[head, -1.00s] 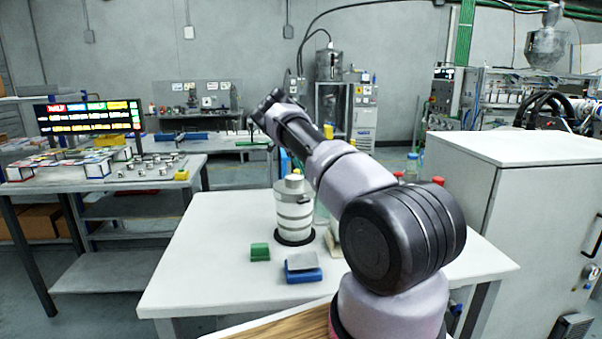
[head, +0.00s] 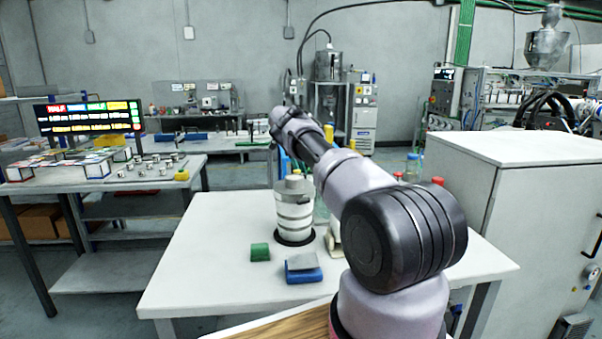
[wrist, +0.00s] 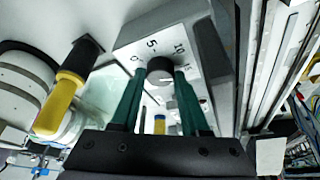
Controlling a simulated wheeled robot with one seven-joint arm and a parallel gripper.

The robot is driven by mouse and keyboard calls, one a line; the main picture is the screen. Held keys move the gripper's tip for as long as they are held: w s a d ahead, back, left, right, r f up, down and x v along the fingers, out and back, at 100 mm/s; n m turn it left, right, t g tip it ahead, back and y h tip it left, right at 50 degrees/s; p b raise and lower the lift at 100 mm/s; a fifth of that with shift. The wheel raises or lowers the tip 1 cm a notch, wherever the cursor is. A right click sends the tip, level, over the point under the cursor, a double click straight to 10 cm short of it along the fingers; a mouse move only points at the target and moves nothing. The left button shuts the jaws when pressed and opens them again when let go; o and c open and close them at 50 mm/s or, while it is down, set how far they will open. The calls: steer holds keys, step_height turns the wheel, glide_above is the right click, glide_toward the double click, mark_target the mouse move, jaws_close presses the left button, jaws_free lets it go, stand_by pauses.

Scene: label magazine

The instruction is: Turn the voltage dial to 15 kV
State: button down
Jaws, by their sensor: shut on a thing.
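The voltage dial (wrist: 160,68) is a dark round knob on a grey panel (wrist: 140,35) in the wrist view. The marks 0, 5, 10 and 15 run around it from left to right. My gripper (wrist: 158,78) has its two green fingers on either side of the knob and is shut on it. I cannot make out a pointer on the knob, so its setting is not readable. In the head view my own arm hides the dial and the fingers.
A yellow-and-black handle (wrist: 62,100) sticks out left of my gripper in the wrist view. A white ribbed cylinder (head: 294,212) stands on the white table (head: 190,270), near a green block (head: 260,252) and a blue block (head: 304,274). A grey cabinet (head: 510,200) stands to the right.

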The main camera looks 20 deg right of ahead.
steer(key=shift+c, duration=2.1)
jaws_free()
